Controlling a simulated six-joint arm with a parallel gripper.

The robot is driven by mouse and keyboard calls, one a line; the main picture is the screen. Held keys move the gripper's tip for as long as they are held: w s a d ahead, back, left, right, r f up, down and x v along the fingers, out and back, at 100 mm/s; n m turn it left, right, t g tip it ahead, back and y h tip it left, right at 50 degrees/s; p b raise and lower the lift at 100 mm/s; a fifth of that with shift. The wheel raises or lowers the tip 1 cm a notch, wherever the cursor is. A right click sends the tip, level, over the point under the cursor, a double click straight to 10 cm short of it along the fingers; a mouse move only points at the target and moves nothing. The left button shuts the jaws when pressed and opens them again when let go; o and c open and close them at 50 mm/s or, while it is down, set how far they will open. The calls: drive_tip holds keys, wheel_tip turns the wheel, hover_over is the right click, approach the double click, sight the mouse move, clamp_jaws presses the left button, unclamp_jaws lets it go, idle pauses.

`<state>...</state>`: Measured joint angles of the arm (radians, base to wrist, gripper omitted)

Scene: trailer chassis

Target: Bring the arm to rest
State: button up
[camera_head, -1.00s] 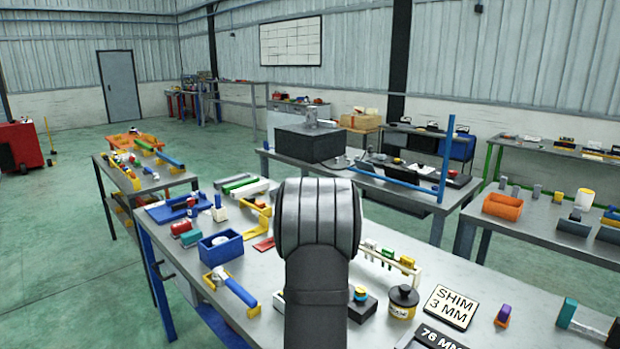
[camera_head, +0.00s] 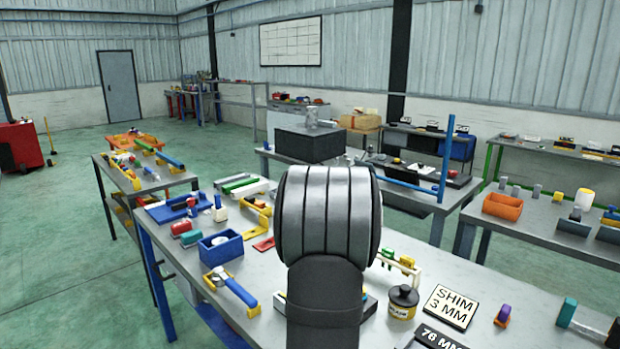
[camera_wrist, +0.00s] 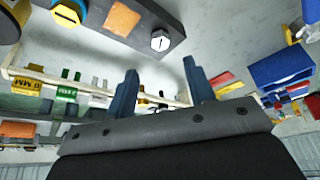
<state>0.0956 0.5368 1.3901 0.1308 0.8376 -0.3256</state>
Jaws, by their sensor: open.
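My gripper (camera_wrist: 160,95) shows in the wrist view with its two dark blue fingers apart and nothing between them. The fingers point toward a cream-coloured rail (camera_wrist: 60,82) with several coloured tags, which lies beyond them over the grey bench top. In the head view my arm's thick grey link stands in the lower middle, in front of the bench (camera_head: 440,275). It hides my gripper and part of the bench from that view.
A dark block with an orange patch and a bolt (camera_wrist: 159,40) shows near the gripper. Green floor lies open at left.

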drive_tip(key=v, duration=0.8)
drive_tip(key=shift+s+r+m, duration=0.15)
drive_tip(key=shift+r+m, duration=0.15)
drive_tip(key=shift+m, duration=0.1)
drive_tip(key=shift+d, duration=0.15)
idle(0.5)
